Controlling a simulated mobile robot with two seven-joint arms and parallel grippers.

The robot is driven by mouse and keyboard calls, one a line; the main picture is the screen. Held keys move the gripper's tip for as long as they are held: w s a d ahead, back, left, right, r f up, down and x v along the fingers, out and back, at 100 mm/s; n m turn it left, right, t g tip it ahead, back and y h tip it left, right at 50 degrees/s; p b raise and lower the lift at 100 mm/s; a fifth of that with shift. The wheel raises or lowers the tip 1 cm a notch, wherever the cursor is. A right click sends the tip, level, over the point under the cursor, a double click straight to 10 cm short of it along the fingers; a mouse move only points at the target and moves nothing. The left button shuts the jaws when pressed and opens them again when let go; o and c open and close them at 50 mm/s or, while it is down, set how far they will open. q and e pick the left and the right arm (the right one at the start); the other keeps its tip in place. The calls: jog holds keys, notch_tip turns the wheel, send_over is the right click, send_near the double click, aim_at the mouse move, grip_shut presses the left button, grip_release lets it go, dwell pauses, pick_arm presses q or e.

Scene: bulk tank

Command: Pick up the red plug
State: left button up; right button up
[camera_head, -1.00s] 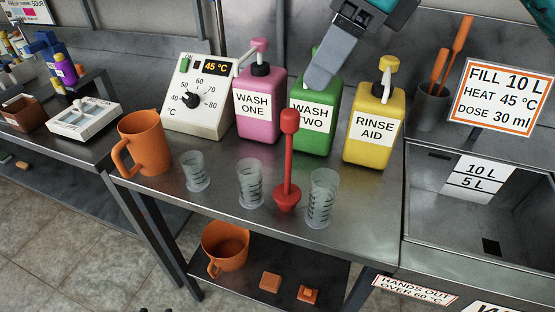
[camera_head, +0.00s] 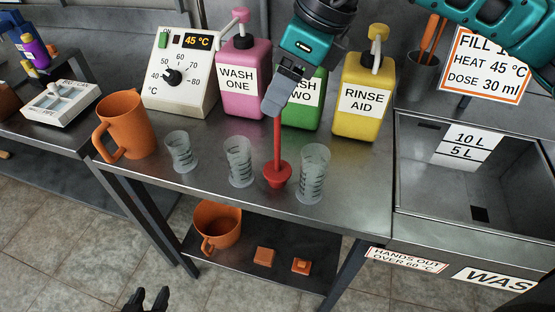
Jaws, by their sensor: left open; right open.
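The red plug (camera_head: 278,172) stands upright on the steel bench, its wide base down and its thin stem rising. Its top handle is hidden behind my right gripper (camera_head: 271,108). That gripper reaches down from above with its fingers at the handle. I cannot tell whether they are around it or only in front of it. The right gripper is open. My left gripper (camera_head: 149,297) shows only its dark fingertips at the bottom edge, open and empty, low and far from the plug.
Clear measuring beakers (camera_head: 240,165) (camera_head: 313,175) flank the plug closely. Behind stand pink (camera_head: 240,100), green (camera_head: 303,115) and yellow (camera_head: 362,115) bottles. An orange jug (camera_head: 124,125) is left; a steel sink (camera_head: 425,190) is right. The bench front edge is close.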

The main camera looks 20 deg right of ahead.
jog(key=shift+x, duration=1)
jog(key=shift+r, duration=0.1)
grip_shut()
